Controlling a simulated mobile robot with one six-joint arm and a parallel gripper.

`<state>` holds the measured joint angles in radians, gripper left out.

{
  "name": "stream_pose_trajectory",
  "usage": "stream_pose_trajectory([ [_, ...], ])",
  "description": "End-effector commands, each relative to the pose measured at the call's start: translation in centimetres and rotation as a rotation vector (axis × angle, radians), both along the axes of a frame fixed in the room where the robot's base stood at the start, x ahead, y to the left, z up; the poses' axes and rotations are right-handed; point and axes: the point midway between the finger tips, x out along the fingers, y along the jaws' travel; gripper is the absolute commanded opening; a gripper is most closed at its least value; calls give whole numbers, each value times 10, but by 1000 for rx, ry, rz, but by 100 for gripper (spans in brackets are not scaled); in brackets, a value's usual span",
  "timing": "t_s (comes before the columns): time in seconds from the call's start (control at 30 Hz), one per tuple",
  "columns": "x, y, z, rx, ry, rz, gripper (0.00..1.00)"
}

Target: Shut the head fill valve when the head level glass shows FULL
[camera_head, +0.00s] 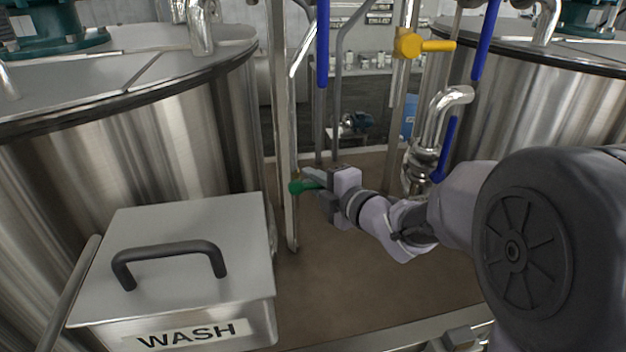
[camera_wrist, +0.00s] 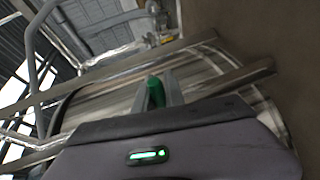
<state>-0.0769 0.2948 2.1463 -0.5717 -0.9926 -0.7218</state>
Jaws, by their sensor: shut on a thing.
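A green valve (camera_head: 296,187) sits on a vertical steel pipe between the tanks, with a short green lever pointing right. My gripper (camera_head: 317,182) is at this lever, reaching in from the right, and is shut on it. In the wrist view the green lever (camera_wrist: 155,91) stands between my two fingers (camera_wrist: 158,95). A yellow valve (camera_head: 408,44) with its lever pointing right is on another pipe, higher up. No label tells me which is the head fill valve. I cannot make out a level glass or a FULL mark.
Large steel tanks stand at left (camera_head: 150,120) and right (camera_head: 560,100). A steel box marked WASH (camera_head: 190,225) with a black handle is at front left. Blue-sleeved pipes (camera_head: 322,45) and a bent steel pipe (camera_head: 450,97) stand near my arm. Brown floor (camera_head: 330,290) is clear below.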

Motion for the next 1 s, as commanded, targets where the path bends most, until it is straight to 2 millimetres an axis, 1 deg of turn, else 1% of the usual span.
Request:
stream_pose_trajectory([
  [0.4, 0, 0, 0, -5, -2, 0, 0],
  [0.47, 0, 0, 2, -45, -15, 0, 0],
  [0.6, 0, 1, 9, -216, -67, 2, 0],
  [0.7, 0, 1, 12, -290, -85, 0, 0],
  [0.97, 0, 0, 13, -305, -87, 0, 0],
  [1.0, 0, 0, 13, -305, -87, 0, 18],
])
